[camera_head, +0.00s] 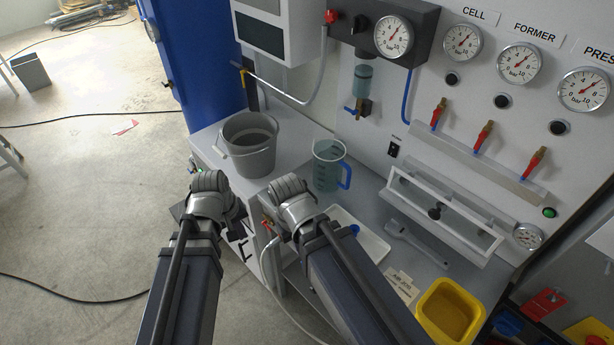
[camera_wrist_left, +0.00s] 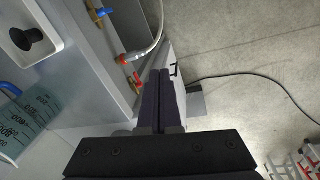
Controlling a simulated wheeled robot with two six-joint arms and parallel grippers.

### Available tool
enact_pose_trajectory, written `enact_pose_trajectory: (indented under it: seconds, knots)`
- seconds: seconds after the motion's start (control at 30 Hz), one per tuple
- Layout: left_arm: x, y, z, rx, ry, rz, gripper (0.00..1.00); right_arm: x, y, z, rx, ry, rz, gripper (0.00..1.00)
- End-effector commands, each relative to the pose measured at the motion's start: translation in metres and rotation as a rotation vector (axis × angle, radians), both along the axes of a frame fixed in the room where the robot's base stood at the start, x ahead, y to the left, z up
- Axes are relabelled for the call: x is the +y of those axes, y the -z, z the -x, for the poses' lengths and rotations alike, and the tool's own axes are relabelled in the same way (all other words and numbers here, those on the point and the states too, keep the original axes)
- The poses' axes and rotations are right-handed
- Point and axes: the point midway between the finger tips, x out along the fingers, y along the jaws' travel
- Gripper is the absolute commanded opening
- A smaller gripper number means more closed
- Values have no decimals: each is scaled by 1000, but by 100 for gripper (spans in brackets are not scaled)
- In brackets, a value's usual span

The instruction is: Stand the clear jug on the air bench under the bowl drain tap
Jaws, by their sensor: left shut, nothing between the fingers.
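The clear jug (camera_head: 326,172), bluish with dark scale marks and a blue handle, stands upright on the grey air bench (camera_head: 368,189). It also shows at the left edge of the left wrist view (camera_wrist_left: 30,115). The bowl (camera_head: 363,76) hangs on the panel behind, with its blue-handled drain tap (camera_head: 351,111) below it. The jug is below and left of the tap; I cannot tell whether it is directly under it. My left gripper (camera_head: 240,236) is shut and empty by the bench's front edge, apart from the jug; its fingers show in the left wrist view (camera_wrist_left: 160,85). My right gripper is hidden behind its arm.
A grey bucket (camera_head: 249,150) stands left of the jug. A white tray (camera_head: 371,246), a grey brush-like tool (camera_head: 418,246) and a yellow bin (camera_head: 446,313) lie to the right. A red tap with a hose (camera_wrist_left: 133,80) is close to my left fingers.

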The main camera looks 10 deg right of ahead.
Motion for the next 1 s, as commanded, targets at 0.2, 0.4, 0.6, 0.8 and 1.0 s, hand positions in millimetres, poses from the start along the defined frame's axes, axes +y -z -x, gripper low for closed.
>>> enact_pose_trajectory:
  seconds: [0.2,0.4,0.6,0.8,1.0]
  knots:
    - [-11,-7,-22,-10,-270,126,0,0,-2,0,0,0,0,0]
    - [-33,-18,-46,22,-625,313,0,0,-3,0,0,0,0,0]
    - [-75,-38,-74,168,-1102,581,0,0,-3,0,0,0,0,0]
    - [-107,-56,-89,358,-1445,766,0,0,-3,0,0,0,0,0]
    - [-120,-64,-95,464,-1595,840,0,0,-3,0,0,0,0,0]
